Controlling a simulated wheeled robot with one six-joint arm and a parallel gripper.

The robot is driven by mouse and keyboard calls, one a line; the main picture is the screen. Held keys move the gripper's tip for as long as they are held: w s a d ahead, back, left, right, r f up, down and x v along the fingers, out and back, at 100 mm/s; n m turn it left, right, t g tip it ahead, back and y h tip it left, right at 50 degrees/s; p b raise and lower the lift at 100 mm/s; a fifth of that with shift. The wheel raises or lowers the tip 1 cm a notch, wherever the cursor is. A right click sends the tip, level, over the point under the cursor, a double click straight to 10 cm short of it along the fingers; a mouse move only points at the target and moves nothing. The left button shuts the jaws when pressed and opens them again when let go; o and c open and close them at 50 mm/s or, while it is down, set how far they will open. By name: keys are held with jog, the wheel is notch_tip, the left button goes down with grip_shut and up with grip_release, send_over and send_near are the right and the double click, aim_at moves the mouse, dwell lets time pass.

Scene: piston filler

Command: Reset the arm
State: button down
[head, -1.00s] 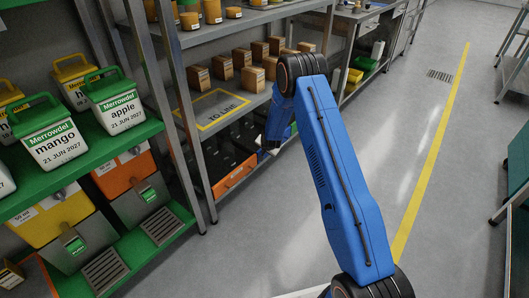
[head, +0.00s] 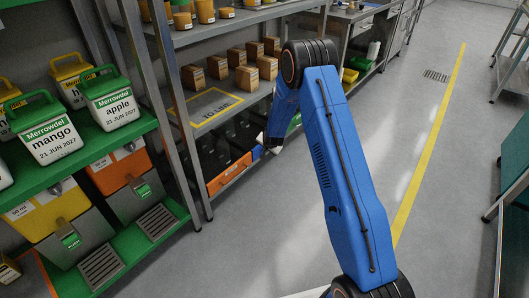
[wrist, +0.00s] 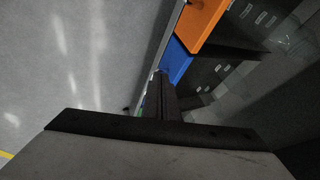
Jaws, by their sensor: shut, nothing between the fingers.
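My blue arm reaches forward over the aisle, and its far end hangs down in front of the shelving. My gripper (wrist: 162,78) shows in the wrist view as dark fingers closed together, with nothing seen between them. In the head view only a small part of its end (head: 275,148) shows below the blue forearm, beside the lower shelf. In the wrist view, an orange bin (wrist: 204,22) and a blue bin (wrist: 176,60) lie beyond the fingers, and the grey floor fills the left.
A green-shelved rack holds the mango tub (head: 55,139), the apple tub (head: 110,97) and dispensers on the left. The grey shelf unit carries small brown boxes (head: 247,78) and a "TO LINE" marking (head: 217,107). Open floor (head: 420,130) with a yellow line lies to the right.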

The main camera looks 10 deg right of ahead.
jog(key=s+r+n, duration=0.2)
jog(key=s+r, duration=0.6)
jog(key=r, duration=0.3)
jog(key=s+d+r+n+g+y, duration=0.1)
jog(key=s+r, duration=0.7)
jog(key=r, duration=0.4)
jog(key=s+r+n, duration=0.2)
jog(key=s+r, duration=0.6)
jog(key=r, duration=0.3)
jog(key=s+d+r+n, duration=0.1)
jog(key=s+r, duration=0.3)
jog(key=s, duration=0.5)
jog(key=s+d+r+n, duration=0.1)
jog(key=s+r, duration=0.4)
jog(key=s, duration=0.5)
jog(key=s+d+n+g, duration=0.1)
jog(key=s+n, duration=0.1)
jog(key=s, duration=1.8)
jog(key=shift+d+f+g+h, duration=0.15)
jog(key=shift+d+g+h, duration=0.15)
jog(key=shift+h, duration=0.1)
